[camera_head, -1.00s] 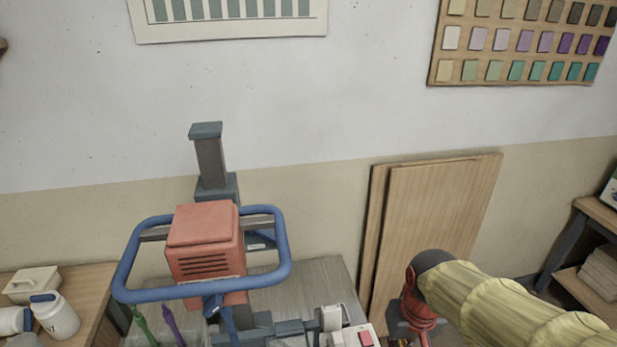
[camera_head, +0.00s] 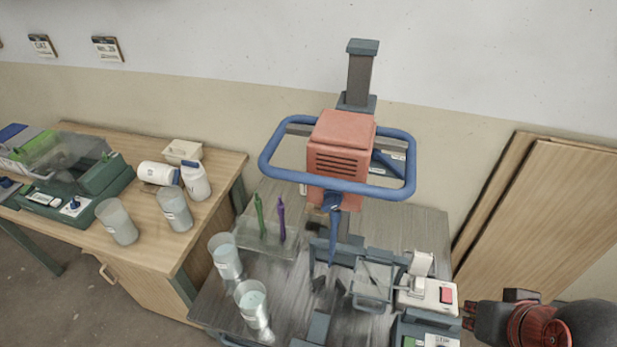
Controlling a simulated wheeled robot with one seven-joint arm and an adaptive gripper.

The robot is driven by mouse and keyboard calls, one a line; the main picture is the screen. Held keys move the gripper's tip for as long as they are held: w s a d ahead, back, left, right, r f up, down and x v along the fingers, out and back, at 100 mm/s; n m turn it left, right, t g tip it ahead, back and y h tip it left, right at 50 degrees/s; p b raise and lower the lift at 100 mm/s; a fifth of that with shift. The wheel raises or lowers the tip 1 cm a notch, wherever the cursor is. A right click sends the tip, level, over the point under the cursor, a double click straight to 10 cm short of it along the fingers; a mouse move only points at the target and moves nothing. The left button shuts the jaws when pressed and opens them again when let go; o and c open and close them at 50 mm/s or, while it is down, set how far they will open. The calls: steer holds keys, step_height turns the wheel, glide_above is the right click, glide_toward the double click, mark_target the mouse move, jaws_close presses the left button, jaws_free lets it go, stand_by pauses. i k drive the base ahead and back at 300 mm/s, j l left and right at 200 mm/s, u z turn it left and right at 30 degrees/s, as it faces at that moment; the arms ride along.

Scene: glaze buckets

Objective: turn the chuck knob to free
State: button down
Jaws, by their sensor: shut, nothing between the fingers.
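The mixer's red-orange motor head (camera_head: 340,150) hangs on a dark post (camera_head: 358,85), with a blue handle ring (camera_head: 295,176) around it. A blue chuck (camera_head: 331,202) sits under the motor head and points down. I cannot make out a separate chuck knob or its setting at this size. My gripper (camera_head: 469,316) is at the lower right, shut and empty. It is well apart from the chuck, to the right of the control box.
A white control box (camera_head: 428,294) with a red switch stands on the grey bench (camera_head: 415,225). A clear holder (camera_head: 266,238) bears green and purple stirrers. Two cups (camera_head: 226,258) stand in front. A wooden table (camera_head: 190,232) with jars is left. Boards (camera_head: 545,215) lean at right.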

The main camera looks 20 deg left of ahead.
mark_target(333, 199)
steer(key=u, duration=1.05)
steer(key=j, duration=0.1)
